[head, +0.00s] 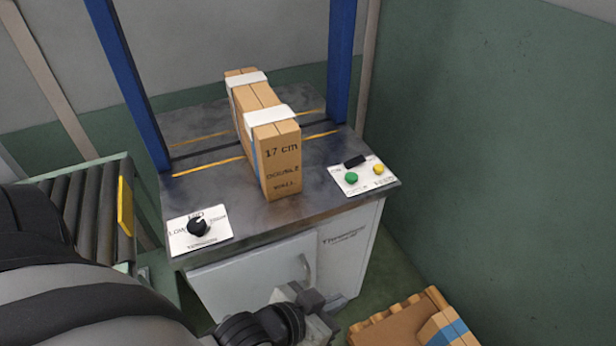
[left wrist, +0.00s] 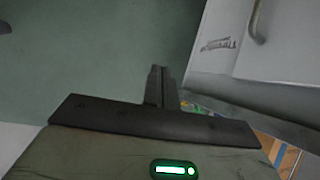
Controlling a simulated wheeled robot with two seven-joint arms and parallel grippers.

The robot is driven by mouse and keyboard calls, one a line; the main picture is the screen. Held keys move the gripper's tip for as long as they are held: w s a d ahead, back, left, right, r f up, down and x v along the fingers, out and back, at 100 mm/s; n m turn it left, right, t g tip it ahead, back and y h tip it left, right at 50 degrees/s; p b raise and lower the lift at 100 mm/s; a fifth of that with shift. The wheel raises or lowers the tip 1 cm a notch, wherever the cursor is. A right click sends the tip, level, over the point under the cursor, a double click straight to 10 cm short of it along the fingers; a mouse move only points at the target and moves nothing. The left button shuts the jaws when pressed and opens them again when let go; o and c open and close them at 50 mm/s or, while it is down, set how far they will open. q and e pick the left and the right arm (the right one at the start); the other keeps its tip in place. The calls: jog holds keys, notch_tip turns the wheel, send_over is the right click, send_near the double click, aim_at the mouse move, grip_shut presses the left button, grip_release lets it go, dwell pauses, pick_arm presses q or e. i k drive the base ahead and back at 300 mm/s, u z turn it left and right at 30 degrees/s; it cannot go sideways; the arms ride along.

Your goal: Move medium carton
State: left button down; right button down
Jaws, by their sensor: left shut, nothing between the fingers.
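A tall, narrow brown carton (head: 278,165) marked "17 cm" and "double wall" stands upright on the grey steel table (head: 215,180) of a strapping machine. White bands cross its top, and a blue strip shows on its left side. No size word such as "medium" is readable on it. My left gripper (head: 318,312) is low in front of the cabinet, below the table top and well apart from the carton. In the left wrist view its fingers (left wrist: 160,82) are together with nothing between them. My right gripper is not in view.
Blue posts (head: 341,60) flank the table. A dial panel (head: 199,231) and a button panel (head: 361,173) lie on its front corners. A roller conveyor (head: 85,205) is at left. A pallet (head: 390,322) bearing a blue-taped carton (head: 448,331) is at lower right. A green wall (head: 490,150) closes the right side.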

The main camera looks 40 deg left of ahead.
aim_at(275, 154)
jog(key=k, duration=0.7)
jog(key=u, duration=1.35)
jog(key=i, duration=0.5)
jog(key=z, duration=0.05)
